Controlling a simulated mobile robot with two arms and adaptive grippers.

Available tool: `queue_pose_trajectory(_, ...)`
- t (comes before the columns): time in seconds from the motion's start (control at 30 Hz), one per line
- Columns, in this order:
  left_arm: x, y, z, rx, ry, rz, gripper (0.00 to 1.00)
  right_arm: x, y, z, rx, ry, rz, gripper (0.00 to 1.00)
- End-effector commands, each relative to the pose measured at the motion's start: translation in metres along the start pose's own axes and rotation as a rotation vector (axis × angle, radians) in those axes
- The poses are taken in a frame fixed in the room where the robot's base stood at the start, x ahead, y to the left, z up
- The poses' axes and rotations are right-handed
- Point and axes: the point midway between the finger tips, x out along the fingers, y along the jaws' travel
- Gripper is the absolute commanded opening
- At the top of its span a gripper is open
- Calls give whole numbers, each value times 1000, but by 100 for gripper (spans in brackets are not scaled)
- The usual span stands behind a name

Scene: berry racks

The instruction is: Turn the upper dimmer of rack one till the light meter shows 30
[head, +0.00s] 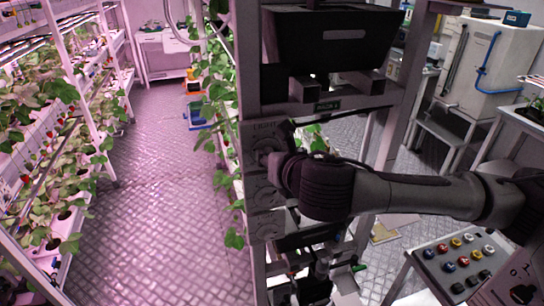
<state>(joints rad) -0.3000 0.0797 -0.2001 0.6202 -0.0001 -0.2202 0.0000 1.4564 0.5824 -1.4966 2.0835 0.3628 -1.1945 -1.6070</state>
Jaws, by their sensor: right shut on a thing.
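A grey panel (248,133) marked LIGHT is on the end post of the rack in the centre, with dials one below another. The upper dimmer (265,146) is mostly hidden by my right gripper (274,160), which reaches in from the right and is shut on it. The dimmer's setting cannot be read. A lower dial (262,188) and the one below it (265,226) are free. I can make out no light meter reading. My left gripper is not in view.
A dark bin (335,50) sits high on the rack's end. Strawberry racks (75,130) line the left, with a clear metal-plate aisle (165,200) between. A button panel (462,262) is at the lower right, below my right arm. A white cabinet (490,65) stands behind.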

Motion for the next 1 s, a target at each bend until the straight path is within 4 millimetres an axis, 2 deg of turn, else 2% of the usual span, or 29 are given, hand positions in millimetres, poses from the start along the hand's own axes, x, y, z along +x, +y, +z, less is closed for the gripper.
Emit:
queue_pose_trajectory(0.67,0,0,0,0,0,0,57,0,0,-4,-53,9,-22,0)
queue_pose_trajectory(0.7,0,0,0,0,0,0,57,0,0,-4,-53,9,-22,37)
queue_pose_trajectory(0.8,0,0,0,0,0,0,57,0,0,-3,-52,7,-22,54)
queue_pose_trajectory(1.0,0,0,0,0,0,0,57,0,0,-2,-52,4,-22,56)
